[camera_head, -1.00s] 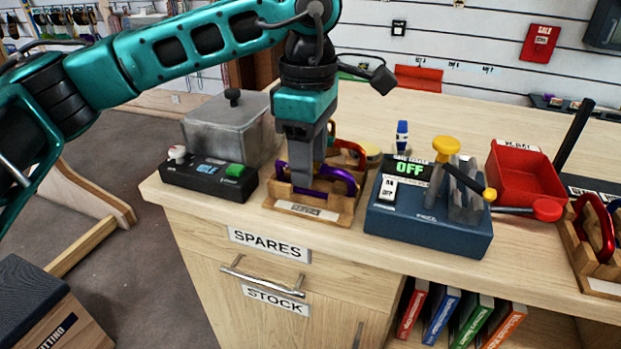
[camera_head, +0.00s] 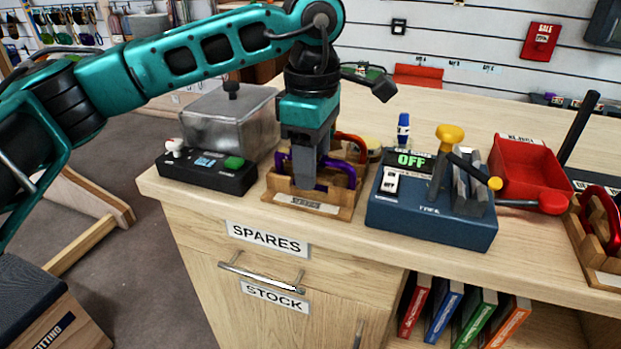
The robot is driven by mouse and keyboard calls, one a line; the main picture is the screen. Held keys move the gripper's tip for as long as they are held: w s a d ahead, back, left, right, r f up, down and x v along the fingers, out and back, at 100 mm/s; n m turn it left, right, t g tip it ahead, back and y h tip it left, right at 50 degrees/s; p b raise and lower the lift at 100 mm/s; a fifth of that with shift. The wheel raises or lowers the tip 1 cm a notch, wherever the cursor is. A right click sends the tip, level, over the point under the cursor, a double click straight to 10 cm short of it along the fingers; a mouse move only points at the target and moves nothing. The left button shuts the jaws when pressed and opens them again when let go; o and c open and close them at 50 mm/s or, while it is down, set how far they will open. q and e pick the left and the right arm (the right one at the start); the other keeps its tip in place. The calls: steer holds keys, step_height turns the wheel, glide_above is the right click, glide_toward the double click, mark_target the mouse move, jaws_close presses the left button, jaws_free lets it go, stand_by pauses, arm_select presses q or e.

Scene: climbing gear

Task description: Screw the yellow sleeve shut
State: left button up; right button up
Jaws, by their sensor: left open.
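My left gripper (camera_head: 306,184) points down into a small wooden rack (camera_head: 350,207) on the counter. It is open, with its fingers in front of a purple carabiner (camera_head: 340,172). A red carabiner (camera_head: 352,140) stands behind the purple one in the same rack. I cannot make out a yellow sleeve on either; the gripper hides part of the rack. I cannot tell whether the fingers touch the purple carabiner. My right gripper is not in view.
A black box with a green button (camera_head: 234,162) and a clear lidded container (camera_head: 225,125) stand left of the rack. A blue device (camera_head: 425,225) with a yellow knob (camera_head: 450,134) and an "OFF" display stands right. A red tray (camera_head: 525,168) lies beyond it.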

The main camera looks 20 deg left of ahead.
arm_select(q)
steer(key=shift+s, duration=0.65)
stand_by(0.3)
steer(key=shift+r, duration=0.1)
steer(key=shift+r+p, duration=0.85)
steer(key=shift+r, duration=0.45)
steer(key=shift+w, duration=0.1)
steer(key=shift+w, duration=0.55)
steer(key=shift+f+b, duration=0.95)
steer(key=shift+f, duration=0.55)
